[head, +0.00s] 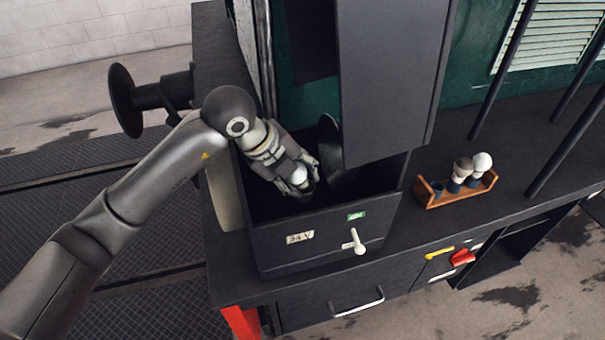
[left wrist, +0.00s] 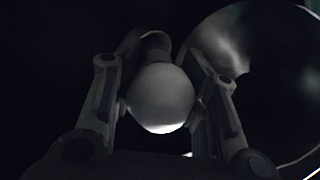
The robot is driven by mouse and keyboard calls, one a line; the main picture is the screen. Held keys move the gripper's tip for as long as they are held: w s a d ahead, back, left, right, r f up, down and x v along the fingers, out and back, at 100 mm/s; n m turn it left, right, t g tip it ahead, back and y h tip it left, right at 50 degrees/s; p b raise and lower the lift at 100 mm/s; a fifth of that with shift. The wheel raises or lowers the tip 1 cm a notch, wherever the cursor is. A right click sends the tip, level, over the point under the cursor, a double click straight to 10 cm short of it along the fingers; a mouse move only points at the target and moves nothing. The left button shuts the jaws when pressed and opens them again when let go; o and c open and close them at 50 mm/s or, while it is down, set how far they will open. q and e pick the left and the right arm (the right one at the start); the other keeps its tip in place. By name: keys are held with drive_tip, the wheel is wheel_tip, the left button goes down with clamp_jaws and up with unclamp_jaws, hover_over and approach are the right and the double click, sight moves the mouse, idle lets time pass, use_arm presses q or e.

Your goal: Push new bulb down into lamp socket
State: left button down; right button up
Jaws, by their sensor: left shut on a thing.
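My left gripper (head: 303,182) reaches down into an open dark box (head: 322,237) on the tram's platform. In the left wrist view, the fingers of my left gripper (left wrist: 165,105) are shut on a round white bulb (left wrist: 160,98), one finger on each side. A darker cylinder (left wrist: 155,44) shows just beyond the bulb; I cannot tell whether it is the socket, or whether the bulb sits in it. A round shiny reflector (head: 330,142) stands beside the gripper inside the box; it also shows at the right in the left wrist view (left wrist: 262,75). My right gripper is out of view.
A wooden rack (head: 455,188) with pale bulbs stands on the ledge to the right. A tall dark panel (head: 388,75) rises over the box's right side. A white lever (head: 356,242) is on the box's front. Dark poles stand farther right.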

use_arm(q)
drive_tip(key=shift+s+a+f, duration=0.15)
drive_tip(key=shift+a+f, duration=0.05)
drive_tip(key=shift+f, duration=0.8)
drive_tip(key=shift+c, duration=1.2)
unclamp_jaws()
drive_tip(key=shift+r+p, duration=0.45)
drive_tip(key=shift+r, duration=0.25)
drive_tip(key=shift+w+a+r+p, duration=0.1)
drive_tip(key=shift+w+r+p, duration=0.25)
drive_tip(key=shift+r, duration=0.25)
drive_tip(key=shift+w+a+r+p, duration=0.1)
drive_tip(key=shift+w+r+p, duration=0.2)
drive_tip(key=shift+r, duration=0.3)
drive_tip(key=shift+s+r+p, duration=0.15)
drive_tip(key=shift+r+p, duration=0.6)
drive_tip(key=shift+r, duration=0.7)
drive_tip(key=shift+f, duration=0.1)
drive_tip(key=shift+s, duration=0.1)
